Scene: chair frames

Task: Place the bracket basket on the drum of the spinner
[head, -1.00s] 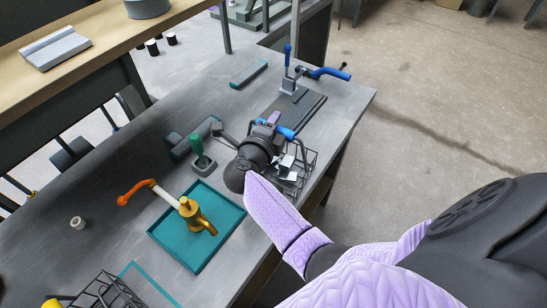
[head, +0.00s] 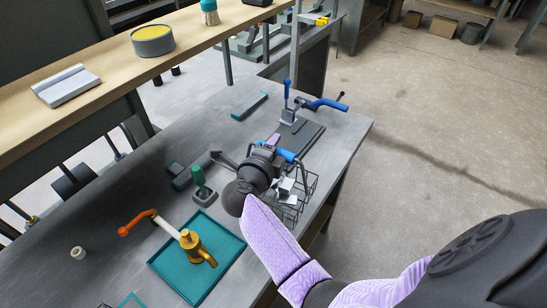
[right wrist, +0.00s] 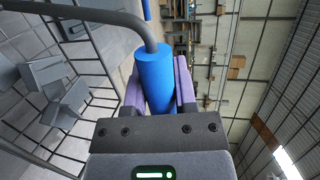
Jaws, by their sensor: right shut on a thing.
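The bracket basket (head: 309,185) is a dark wire basket holding light grey brackets, near the bench's right edge in the head view. My right gripper (head: 272,145) is at its blue handle, with my wrist hiding part of the basket. In the right wrist view the gripper (right wrist: 158,88) is shut on the blue handle (right wrist: 155,72), a purple finger on each side. The wire side and grey brackets (right wrist: 64,100) show at left there. I cannot tell whether the basket touches the bench. I cannot make out the spinner or its drum. My left gripper is not in view.
A blue-handled clamp (head: 290,114) stands behind the basket. A green-handled tool (head: 201,184) and a teal tray (head: 172,267) with a gold-and-orange tool (head: 191,241) are to the left. A wooden shelf (head: 118,72) holds a round yellow-topped tub (head: 153,40). Bare bench lies at mid-left.

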